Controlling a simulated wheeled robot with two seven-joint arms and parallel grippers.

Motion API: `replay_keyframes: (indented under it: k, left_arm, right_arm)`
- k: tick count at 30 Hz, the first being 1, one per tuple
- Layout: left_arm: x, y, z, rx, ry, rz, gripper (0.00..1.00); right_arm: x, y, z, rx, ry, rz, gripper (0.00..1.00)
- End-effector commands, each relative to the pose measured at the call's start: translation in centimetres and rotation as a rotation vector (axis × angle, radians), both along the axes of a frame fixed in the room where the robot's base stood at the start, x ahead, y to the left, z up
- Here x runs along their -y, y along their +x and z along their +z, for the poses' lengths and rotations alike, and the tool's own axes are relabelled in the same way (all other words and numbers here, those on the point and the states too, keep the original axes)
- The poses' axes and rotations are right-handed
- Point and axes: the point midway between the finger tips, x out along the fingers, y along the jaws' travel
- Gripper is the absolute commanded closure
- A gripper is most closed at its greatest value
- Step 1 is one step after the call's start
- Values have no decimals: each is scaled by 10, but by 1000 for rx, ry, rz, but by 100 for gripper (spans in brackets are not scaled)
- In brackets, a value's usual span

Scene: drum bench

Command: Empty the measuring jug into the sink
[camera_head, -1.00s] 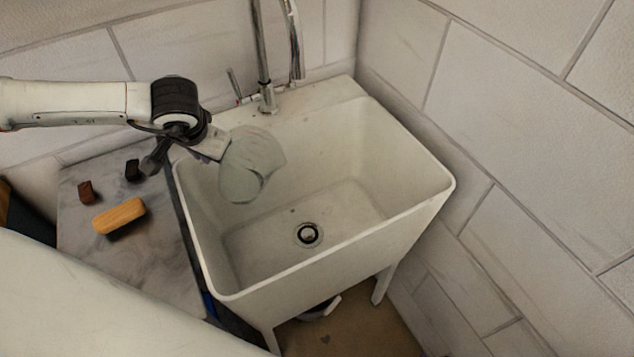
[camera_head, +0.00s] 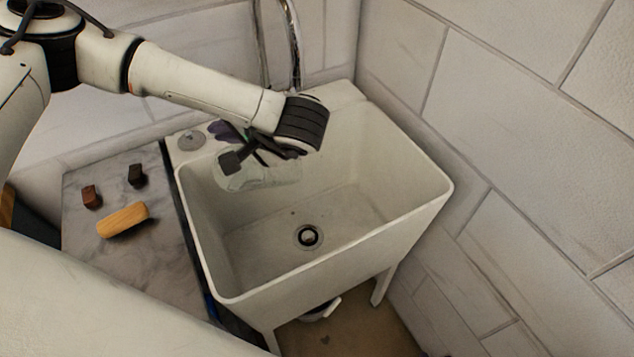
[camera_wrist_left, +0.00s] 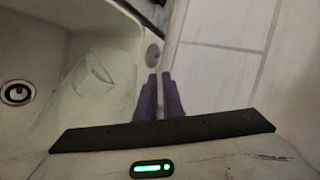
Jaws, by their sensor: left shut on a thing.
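The measuring jug (camera_head: 262,176) is clear and hard to make out. It is tipped well over, inside the outline of the white sink (camera_head: 333,268), over the back left of its basin. My left gripper (camera_head: 224,132) is shut on it, above the sink's left rear. In the left wrist view the purple fingers (camera_wrist_left: 160,95) are close together, with the see-through jug (camera_wrist_left: 92,88) to their left. The wrist and dark gripper parts hide some of the jug. I cannot tell whether any liquid is in it. My right gripper is not in view.
A marble counter (camera_head: 165,262) left of the sink holds a yellow-orange block (camera_head: 123,220), a brown piece (camera_head: 92,196) and a dark piece (camera_head: 137,175). The faucet (camera_head: 292,45) rises behind the sink. The drain (camera_head: 308,236) is uncovered. Tiled walls close off the back and right.

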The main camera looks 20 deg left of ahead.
Motion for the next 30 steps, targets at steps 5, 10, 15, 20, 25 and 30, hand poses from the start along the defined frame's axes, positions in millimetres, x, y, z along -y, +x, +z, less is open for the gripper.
replay_keyframes:
  k: [5, 10, 15, 20, 25, 30]
  left_arm:
    - [9, 3, 15, -7, 83, -3, 100]
    - [15, 4, 20, -19, 129, -2, 100]
    - [19, 4, 24, -27, 161, -3, 100]
    - [22, 5, 27, -30, 183, -2, 100]
    - [25, 5, 30, -35, 208, -2, 100]
    - [29, 6, 33, -39, 234, -1, 100]
  right_arm:
    - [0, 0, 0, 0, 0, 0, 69]
    - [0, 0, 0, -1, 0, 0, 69]
    - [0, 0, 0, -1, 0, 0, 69]
    - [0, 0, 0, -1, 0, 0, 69]
    - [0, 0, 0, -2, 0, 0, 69]
    - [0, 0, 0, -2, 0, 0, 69]
